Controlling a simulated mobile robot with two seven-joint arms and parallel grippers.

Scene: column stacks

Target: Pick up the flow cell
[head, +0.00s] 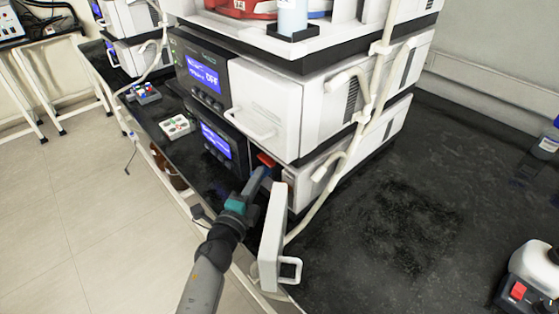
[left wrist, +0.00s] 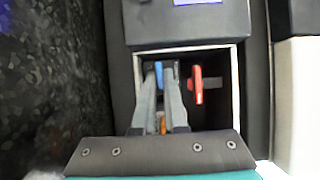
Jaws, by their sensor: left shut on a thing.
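My left gripper (head: 261,174) reaches into the open front bay of the lower white instrument (head: 335,160). In the left wrist view, its two fingers (left wrist: 158,76) are closed on a narrow blue-fronted part (left wrist: 158,69), which I take to be the flow cell. The fingers hide most of it, so I cannot tell whether it is still seated. A red handle-like part (left wrist: 197,84) stands beside it to the right in the same bay, apart from the fingers. It also shows in the head view (head: 266,159). My right gripper is not in view.
The instrument's white door (head: 272,238) stands open just right of my left arm. Another instrument (head: 262,95) is stacked above, with tubing (head: 365,100) down its corner. Small trays (head: 176,126) lie on the bench to the left.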

